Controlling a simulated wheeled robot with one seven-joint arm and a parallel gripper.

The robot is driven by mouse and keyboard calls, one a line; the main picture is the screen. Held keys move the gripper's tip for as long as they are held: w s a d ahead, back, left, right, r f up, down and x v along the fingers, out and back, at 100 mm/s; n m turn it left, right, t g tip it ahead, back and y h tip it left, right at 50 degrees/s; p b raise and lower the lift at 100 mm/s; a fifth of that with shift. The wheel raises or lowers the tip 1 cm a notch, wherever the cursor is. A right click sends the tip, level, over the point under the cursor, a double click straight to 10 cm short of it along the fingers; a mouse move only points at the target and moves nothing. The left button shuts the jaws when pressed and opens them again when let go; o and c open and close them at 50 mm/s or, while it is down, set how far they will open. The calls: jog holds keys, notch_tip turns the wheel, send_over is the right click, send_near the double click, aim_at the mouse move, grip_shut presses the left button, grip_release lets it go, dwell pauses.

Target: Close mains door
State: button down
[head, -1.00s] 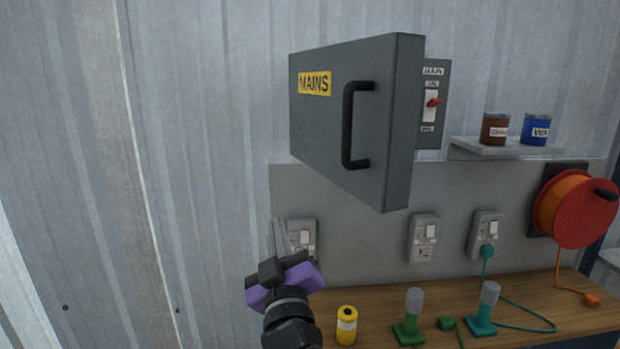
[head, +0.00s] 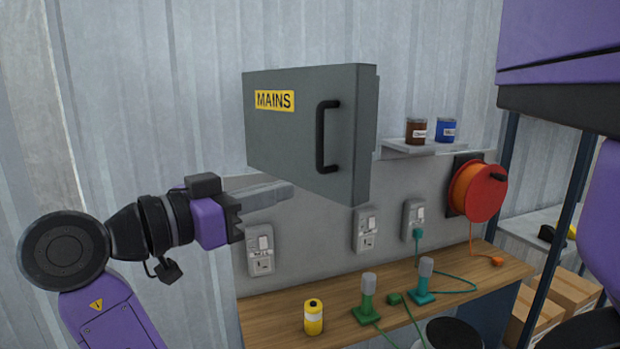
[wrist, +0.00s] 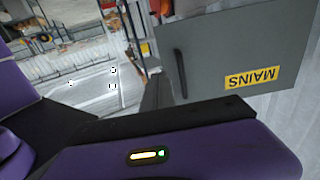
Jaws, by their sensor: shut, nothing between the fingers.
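The grey mains door (head: 285,125) has a yellow MAINS label and a black bar handle (head: 327,136). In the head view it stands out from the wall, with its right edge nearer to me, and it hides most of the box behind it. My gripper (head: 288,190) is shut and empty, its fingers pointing right just below the door's lower edge. I cannot tell whether they touch it. In the wrist view the door (wrist: 225,60) appears upside down, with its handle (wrist: 181,73) to the left of the label.
Wall sockets (head: 366,229) sit below the door. A wooden bench (head: 275,320) holds a yellow canister (head: 313,317) and green plug-like items. An orange-red cable reel (head: 478,191) and a shelf (head: 408,148) with two tins are to the right. Bare wall lies left.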

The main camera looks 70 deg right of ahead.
jog(key=p, duration=0.4)
send_near(346, 173)
jog(key=s+d, duration=0.2)
jog(key=s+d+r, duration=0.1)
jog(key=s+d, duration=0.1)
jog(key=shift+d+r, duration=0.1)
jog(key=shift+s+d, duration=0.3)
jog(key=shift+d, duration=0.25)
jog(key=shift+s+d, duration=0.4)
jog(key=shift+d, duration=0.05)
jog(key=s+d+n+t+h, duration=0.15)
jog(key=s+d, duration=0.35)
jog(key=d, duration=0.7)
jog(key=s+d+n+t, duration=0.1)
jog(key=s+d+t, duration=0.3)
jog(key=d, duration=0.8)
jog(key=w+d+n+t, duration=0.2)
jog(key=d, duration=0.9)
jog(key=w+d+n+t+p, duration=0.1)
jog(key=w+d+t, duration=0.1)
jog(key=d, duration=0.9)
jog(key=shift+w+d+n+h, duration=0.2)
jog(key=shift+w+n+h, duration=0.15)
jog(key=shift+w, duration=0.1)
